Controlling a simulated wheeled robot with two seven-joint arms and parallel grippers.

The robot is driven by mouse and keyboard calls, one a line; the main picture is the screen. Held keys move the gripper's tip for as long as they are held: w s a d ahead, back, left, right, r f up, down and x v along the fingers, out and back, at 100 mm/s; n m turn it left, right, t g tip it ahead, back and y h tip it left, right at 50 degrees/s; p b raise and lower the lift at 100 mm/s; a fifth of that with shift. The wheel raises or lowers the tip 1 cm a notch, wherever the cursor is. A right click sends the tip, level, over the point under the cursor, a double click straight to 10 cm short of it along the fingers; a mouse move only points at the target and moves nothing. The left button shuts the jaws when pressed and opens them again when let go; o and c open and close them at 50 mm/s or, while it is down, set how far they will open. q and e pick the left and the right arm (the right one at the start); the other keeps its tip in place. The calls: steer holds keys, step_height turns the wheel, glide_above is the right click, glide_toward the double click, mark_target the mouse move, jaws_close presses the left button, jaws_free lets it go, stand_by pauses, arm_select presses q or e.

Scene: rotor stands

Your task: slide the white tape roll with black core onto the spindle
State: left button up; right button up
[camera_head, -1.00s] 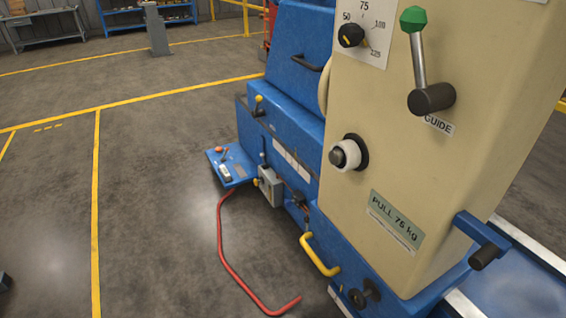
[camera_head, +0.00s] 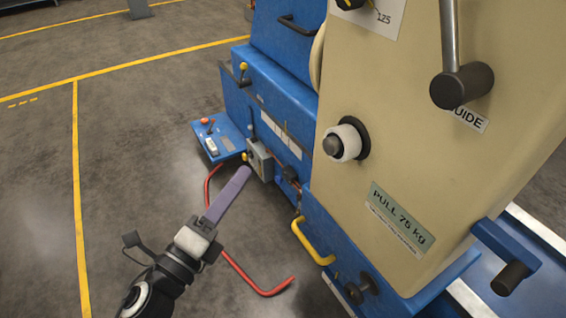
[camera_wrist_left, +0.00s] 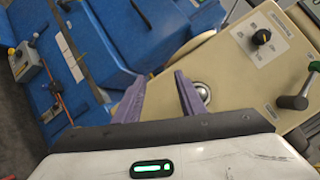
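A short white cylinder with a dark grey centre (camera_head: 343,142) sticks out of a black round flange on the beige panel. I cannot tell whether it is the tape roll on the spindle or part of the machine. No separate tape roll shows. My left gripper (camera_head: 236,184), with purple fingers, is in front of the machine, to the left of and below the white cylinder. In the left wrist view the left gripper (camera_wrist_left: 160,85) is open with nothing between its fingers. A round metallic end (camera_wrist_left: 203,92) shows beside the right finger there, partly hidden. My right gripper is not in view.
A yellow handle (camera_head: 313,245), a blue shelf (camera_head: 218,138) and a red floor tube (camera_head: 245,275) lie lower left. Floor at left is clear.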

mark_target(327, 147)
arm_select(q)
steer(key=d+r+m+g+h, duration=0.3)
steer(key=d+r+m+h, duration=0.4)
steer(key=m, duration=1.1)
steer(key=w+d+m+g, duration=0.1)
steer(key=m, duration=0.5)
steer(key=d+m+g, duration=0.2)
steer(key=m, duration=0.4)
steer(key=w+d+m+g, duration=0.1)
steer(key=d+m+g, duration=0.1)
steer(key=m, duration=0.5)
steer(key=shift+w+f+y, duration=0.2)
steer(key=shift+w+y, duration=0.15)
steer(key=shift+y, duration=0.05)
steer(key=shift+w+d+f, duration=0.1)
steer(key=shift+w+d, duration=0.15)
steer(key=shift+d, duration=0.05)
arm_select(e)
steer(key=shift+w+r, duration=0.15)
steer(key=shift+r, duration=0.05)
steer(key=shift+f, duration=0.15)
arm_select(q)
steer(key=shift+d, duration=0.1)
